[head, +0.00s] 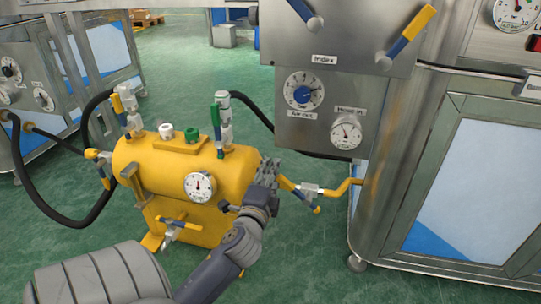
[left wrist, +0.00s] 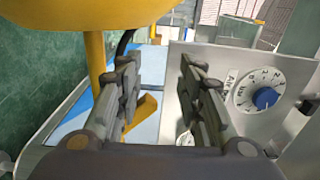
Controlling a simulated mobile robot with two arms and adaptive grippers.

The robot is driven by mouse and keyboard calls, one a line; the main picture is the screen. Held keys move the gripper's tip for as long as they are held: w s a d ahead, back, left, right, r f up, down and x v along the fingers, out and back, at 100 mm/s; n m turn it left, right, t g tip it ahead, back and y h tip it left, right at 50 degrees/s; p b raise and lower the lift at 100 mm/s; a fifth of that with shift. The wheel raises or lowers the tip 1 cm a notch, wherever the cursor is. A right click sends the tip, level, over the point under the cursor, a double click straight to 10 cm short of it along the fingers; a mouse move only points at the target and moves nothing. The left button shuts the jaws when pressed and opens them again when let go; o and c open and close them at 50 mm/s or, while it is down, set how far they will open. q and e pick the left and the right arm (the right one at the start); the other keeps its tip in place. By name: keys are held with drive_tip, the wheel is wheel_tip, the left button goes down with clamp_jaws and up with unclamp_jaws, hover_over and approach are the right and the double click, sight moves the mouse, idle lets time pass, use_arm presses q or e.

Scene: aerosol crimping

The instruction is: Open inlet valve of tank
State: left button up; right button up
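The yellow tank (head: 145,170) stands at the left of the head view with several small valves. A valve with a yellow and blue handle (head: 303,197) sits at its right side, on a yellow line toward the machine. Others are a left-side valve (head: 97,155), two upright valves on top, one with a green handle (head: 216,122), and a low front valve (head: 180,222). Which is the inlet is not labelled. My left gripper (head: 270,170) is beside the tank's right end, left of the right-side valve. In the left wrist view its fingers (left wrist: 158,95) are apart and empty.
A steel machine (head: 400,150) fills the right, with a blue-knob dial (head: 303,91), a gauge (head: 346,133) and levers. Black hoses (head: 60,215) loop around the tank. Another steel cabinet (head: 40,80) stands at the left. Green floor is open behind the tank.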

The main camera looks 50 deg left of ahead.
use_arm(q)
drive_tip(key=shift+r, duration=0.95)
drive_tip(key=shift+s, duration=0.1)
drive_tip(key=v, duration=1.2)
drive_tip(key=shift+d, duration=0.15)
idle(0.4)
